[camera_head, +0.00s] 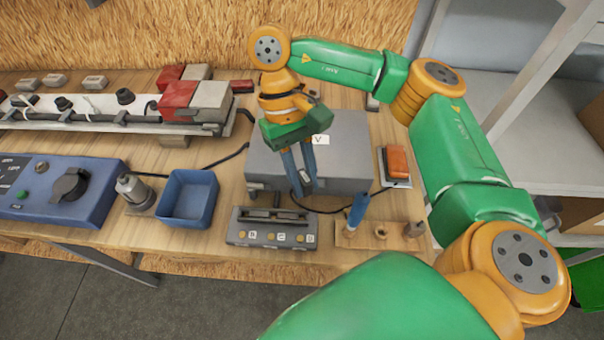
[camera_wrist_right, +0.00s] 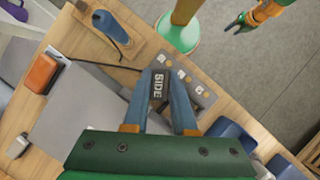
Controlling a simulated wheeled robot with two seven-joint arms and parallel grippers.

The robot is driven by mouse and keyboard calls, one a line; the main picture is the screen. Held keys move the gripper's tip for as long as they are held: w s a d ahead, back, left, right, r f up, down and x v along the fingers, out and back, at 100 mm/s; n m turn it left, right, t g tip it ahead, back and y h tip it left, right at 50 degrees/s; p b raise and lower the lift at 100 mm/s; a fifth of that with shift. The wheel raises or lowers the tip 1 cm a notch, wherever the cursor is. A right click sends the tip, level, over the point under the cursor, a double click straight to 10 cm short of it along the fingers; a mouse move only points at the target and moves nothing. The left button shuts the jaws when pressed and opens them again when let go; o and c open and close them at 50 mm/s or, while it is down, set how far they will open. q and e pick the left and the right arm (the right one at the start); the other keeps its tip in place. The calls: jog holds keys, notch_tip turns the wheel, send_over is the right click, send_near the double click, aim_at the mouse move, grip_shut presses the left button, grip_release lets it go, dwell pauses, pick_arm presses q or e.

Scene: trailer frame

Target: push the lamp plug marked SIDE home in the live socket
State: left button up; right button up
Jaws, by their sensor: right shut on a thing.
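My right gripper (camera_head: 304,186) points down near the front edge of the large grey box. It is shut on a dark plug marked SIDE (camera_wrist_right: 158,88), whose label shows between the blue fingers in the right wrist view. In the head view the plug is small and mostly hidden. A small grey unit (camera_head: 240,238) with a slotted top and several lettered brass buttons stands just in front; it also shows past the fingers in the wrist view (camera_wrist_right: 185,66). I cannot tell which opening is the live socket. My left gripper (camera_wrist_right: 240,24) shows only in the wrist view, open and away.
The grey box (camera_head: 345,165) lies under my right gripper. A black cable (camera_head: 345,208) loops beside it. A wooden block with a blue-handled tool (camera_head: 357,208), an orange block (camera_head: 397,160), a blue bin (camera_head: 188,198) and a blue panel (camera_head: 90,200) stand around. The lamp board (camera_head: 110,127) is behind.

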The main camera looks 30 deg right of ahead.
aim_at(304, 189)
notch_tip(304, 189, down, 4)
jog(key=shift+r+b, duration=0.25)
jog(key=shift+b, duration=0.75)
jog(key=shift+w+a+m+y+p, duration=0.1)
jog(key=shift+a+m+y+p, duration=0.1)
jog(key=shift+m, duration=0.35)
jog(key=shift+w+a+m+y+p, duration=0.1)
jog(key=shift+m+y, duration=0.1)
jog(key=shift+m, duration=0.35)
jog(key=w+a+f+m+t+y+b, duration=0.1)
jog(key=m+t, duration=0.1)
jog(key=m, duration=0.5)
jog(key=w+a+f+m+t+y+b, duration=0.1)
jog(key=a+f+m+t, duration=0.1)
jog(key=m, duration=0.6)
jog(key=w+a+f+m+t+b, duration=0.1)
jog(key=f+m+t, duration=0.1)
jog(key=m, duration=0.5)
jog(key=shift+w+a+f+m+t+y+b, duration=0.1)
jog(key=shift+w+a+m+t+y+b, duration=0.2)
jog(key=shift+w+a+t+y+b, duration=0.15)
pick_arm(q)
notch_tip(304, 189, down, 6)
pick_arm(e)
jog(key=shift+s, duration=0.1)
pick_arm(q)
jog(key=shift+f, duration=0.15)
